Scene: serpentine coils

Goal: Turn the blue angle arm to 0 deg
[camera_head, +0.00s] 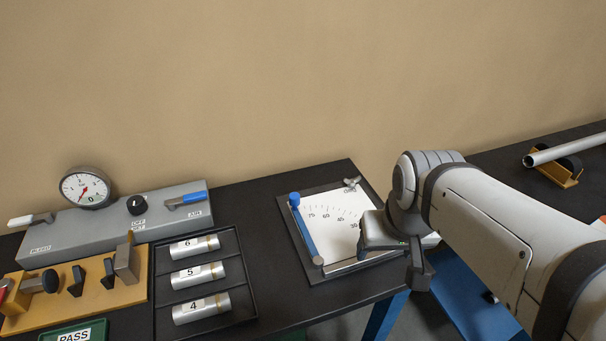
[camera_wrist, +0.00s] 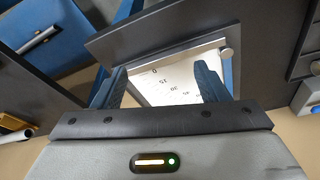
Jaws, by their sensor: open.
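The blue angle arm (camera_head: 306,228) lies along the left side of the white angle plate (camera_head: 335,221). Its round blue knob (camera_head: 295,198) is at the far end and its silver pivot (camera_head: 317,260) at the near left corner. The arm stands beyond the 75 mark, away from the low-number end. My gripper (camera_wrist: 160,84) is open over the plate's right part, with part of the scale between its fingers in the wrist view. It is clear of the blue arm's knob. In the head view my wrist hides the scale's low end.
A silver bar (camera_wrist: 185,56) runs along the plate's edge near the 0 mark. A wing nut (camera_head: 352,183) sits at the plate's far corner. A tray (camera_head: 244,270) of numbered cylinders and a grey gauge panel (camera_head: 120,222) stand left. The wall is behind.

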